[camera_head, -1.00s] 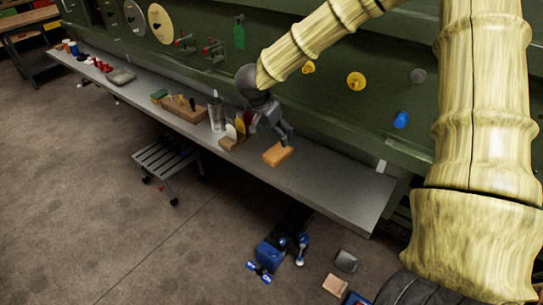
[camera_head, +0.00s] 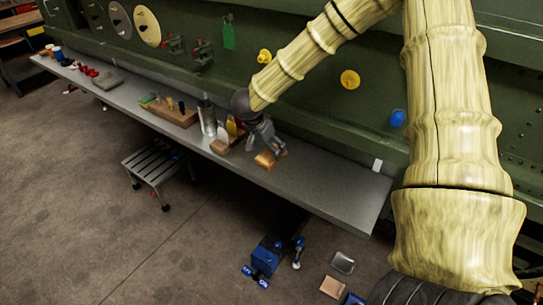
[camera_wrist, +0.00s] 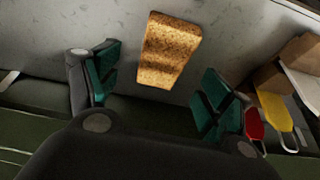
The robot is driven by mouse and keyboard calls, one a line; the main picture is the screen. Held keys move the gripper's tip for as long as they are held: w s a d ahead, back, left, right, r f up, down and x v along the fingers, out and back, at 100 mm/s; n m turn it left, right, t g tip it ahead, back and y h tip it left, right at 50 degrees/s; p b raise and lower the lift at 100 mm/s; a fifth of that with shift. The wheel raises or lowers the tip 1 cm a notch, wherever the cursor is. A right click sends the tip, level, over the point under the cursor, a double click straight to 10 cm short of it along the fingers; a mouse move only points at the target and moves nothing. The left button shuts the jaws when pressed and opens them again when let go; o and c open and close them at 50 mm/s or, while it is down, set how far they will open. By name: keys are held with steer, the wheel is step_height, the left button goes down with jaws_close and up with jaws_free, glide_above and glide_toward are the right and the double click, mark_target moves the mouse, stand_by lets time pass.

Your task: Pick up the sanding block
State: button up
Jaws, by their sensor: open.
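The sanding block is an orange-brown, cork-like block (camera_head: 265,160) on the grey bench shelf, right of the middle. It also shows in the wrist view (camera_wrist: 168,50), lying on the shelf near the top centre. My gripper (camera_head: 270,150) is just above and behind the block in the head view, partly overlapping it. In the wrist view my gripper (camera_wrist: 155,92) is open, its green-padded fingers at left and right. The block lies beyond and between the fingertips, and no contact shows.
Left of the gripper stand a cardboard box (camera_wrist: 285,62) with yellow and red-handled tools, and a metal canister (camera_head: 207,118). The green panel wall (camera_head: 320,100) rises behind the shelf (camera_head: 335,195). Shelf right of the block is mostly clear. A step stool (camera_head: 158,160) stands on the floor.

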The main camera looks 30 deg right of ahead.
mark_target(271, 154)
steer(key=shift+w+p+x, duration=0.1)
steer(key=shift+p+x, duration=0.45)
steer(key=shift+x, duration=0.75)
steer(key=shift+w+p+x, duration=0.15)
steer(key=shift+p+x, duration=0.4)
steer(key=shift+x, duration=0.7)
steer(key=shift+c, duration=0.4)
steer(key=c, duration=1)
